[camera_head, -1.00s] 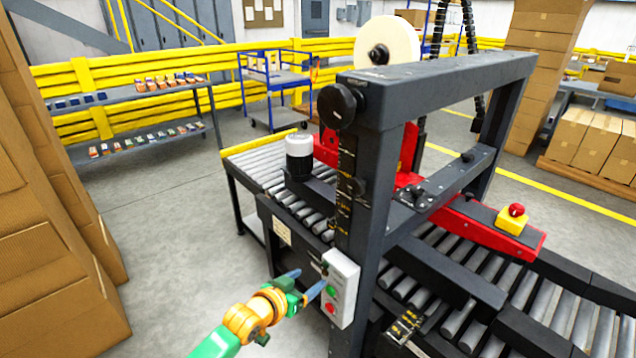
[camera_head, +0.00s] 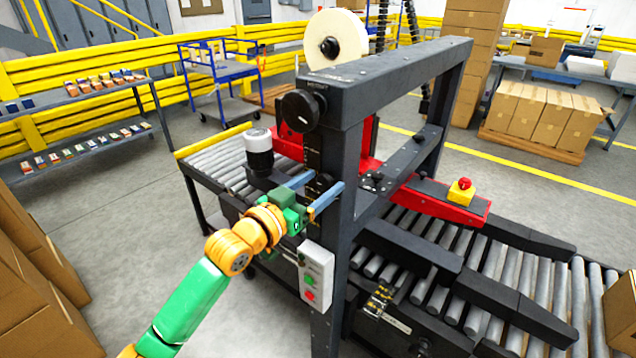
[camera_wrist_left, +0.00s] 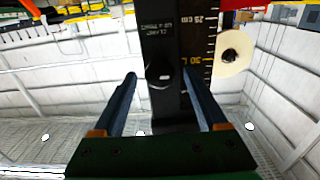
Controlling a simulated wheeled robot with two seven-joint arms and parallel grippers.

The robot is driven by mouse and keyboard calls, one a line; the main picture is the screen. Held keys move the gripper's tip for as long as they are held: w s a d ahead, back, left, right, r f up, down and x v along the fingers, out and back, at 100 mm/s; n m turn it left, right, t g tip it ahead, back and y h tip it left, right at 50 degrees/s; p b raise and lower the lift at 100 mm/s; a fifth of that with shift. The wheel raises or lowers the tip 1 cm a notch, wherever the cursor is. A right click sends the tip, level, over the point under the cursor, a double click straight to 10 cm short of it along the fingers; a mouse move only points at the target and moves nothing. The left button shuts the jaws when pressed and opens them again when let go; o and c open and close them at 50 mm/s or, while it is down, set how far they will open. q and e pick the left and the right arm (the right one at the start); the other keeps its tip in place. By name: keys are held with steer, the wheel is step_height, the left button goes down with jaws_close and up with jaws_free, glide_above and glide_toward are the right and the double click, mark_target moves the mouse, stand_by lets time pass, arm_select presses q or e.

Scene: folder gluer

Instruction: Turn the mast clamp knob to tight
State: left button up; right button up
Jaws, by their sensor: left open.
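The mast clamp knob (camera_wrist_left: 158,74) is a dark round knob with a pale mark, on the black mast face in the left wrist view. Upside-down white lettering and a centimetre scale (camera_wrist_left: 200,48) are beside it. My left gripper (camera_head: 324,181) is open in front of the mast (camera_head: 340,225). In the left wrist view its two blue fingers (camera_wrist_left: 159,72) stand on either side of the knob, with visible gaps. I cannot tell how deep the fingertips reach past it. In the head view the knob is small and dark between the fingers.
A larger black knob (camera_head: 300,109) is higher on the frame. A white control box (camera_head: 316,272) with green and red buttons is just below my gripper. A white-capped black cylinder (camera_head: 259,152) stands left of the mast. Roller conveyors (camera_head: 470,310) run through the machine.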

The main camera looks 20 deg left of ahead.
arm_select(q)
jaws_close()
steer(key=shift+m, duration=0.4)
steer(key=m+p, duration=0.1)
steer(key=m, duration=0.2)
steer(key=m+p, duration=0.1)
steer(key=m, duration=0.4)
steer(key=shift+d+m+p, duration=0.1)
steer(key=shift+m+p, duration=0.2)
steer(key=shift+p, duration=0.05)
steer(key=m+p, duration=0.1)
steer(key=m, duration=0.3)
steer(key=shift+d+f+m+p, duration=0.15)
steer(key=shift+m+p, duration=0.3)
steer(key=shift+m, duration=1.75)
